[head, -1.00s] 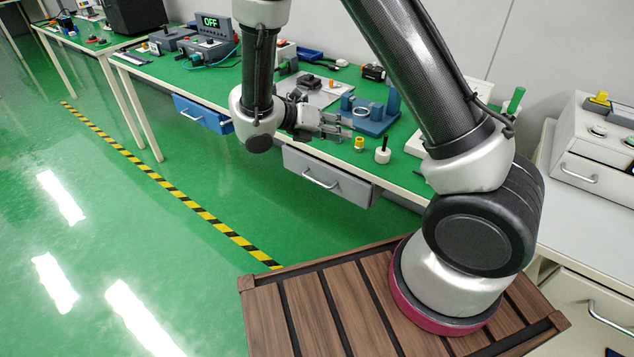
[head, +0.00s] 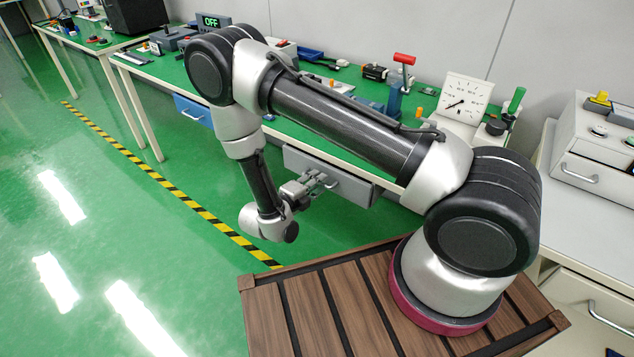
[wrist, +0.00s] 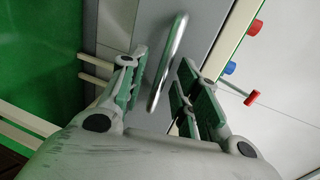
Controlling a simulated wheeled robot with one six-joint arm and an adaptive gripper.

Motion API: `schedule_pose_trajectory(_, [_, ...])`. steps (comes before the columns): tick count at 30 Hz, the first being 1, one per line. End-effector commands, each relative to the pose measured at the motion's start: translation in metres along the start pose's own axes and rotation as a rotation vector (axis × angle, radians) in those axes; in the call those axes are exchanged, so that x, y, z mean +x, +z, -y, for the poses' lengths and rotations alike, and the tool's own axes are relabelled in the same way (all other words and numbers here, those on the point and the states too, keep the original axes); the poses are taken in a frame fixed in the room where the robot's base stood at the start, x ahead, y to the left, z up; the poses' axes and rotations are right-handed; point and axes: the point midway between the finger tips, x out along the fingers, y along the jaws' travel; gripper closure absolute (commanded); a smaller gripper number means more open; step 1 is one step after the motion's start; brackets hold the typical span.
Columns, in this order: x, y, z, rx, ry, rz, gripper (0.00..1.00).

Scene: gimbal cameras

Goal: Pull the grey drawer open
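The grey drawer (head: 352,188) hangs under the front edge of the green-topped table, and its front stands where it stood before. Its metal bar handle (wrist: 168,62) shows in the wrist view in front of the grey drawer front (wrist: 200,30). My gripper (head: 318,182) is at the drawer front in the head view. In the wrist view my gripper (wrist: 163,68) is open, with one finger on each side of the handle. Gaps show between the handle and both fingers. My arm hides part of the table in the head view.
A blue drawer (head: 194,110) is under the same table to the left. The green tabletop (head: 300,132) holds several items, including a white dial gauge (head: 462,100) and a red-handled lever (head: 404,60). The green floor (head: 150,240) before the table is clear.

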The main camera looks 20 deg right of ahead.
Motion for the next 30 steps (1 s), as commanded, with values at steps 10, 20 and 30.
schedule_pose_trajectory(10, [0.0107, -0.0001, 0.0002, 0.001, 0.0, 0.0, 0.68])
schedule_pose_trajectory(20, [0.0106, -0.0001, 0.0002, 0.002, 0.0, 0.0, 1.0])
schedule_pose_trajectory(30, [0.001, 0.0005, -0.0021, 0.001, 0.001, 0.002, 1.0])
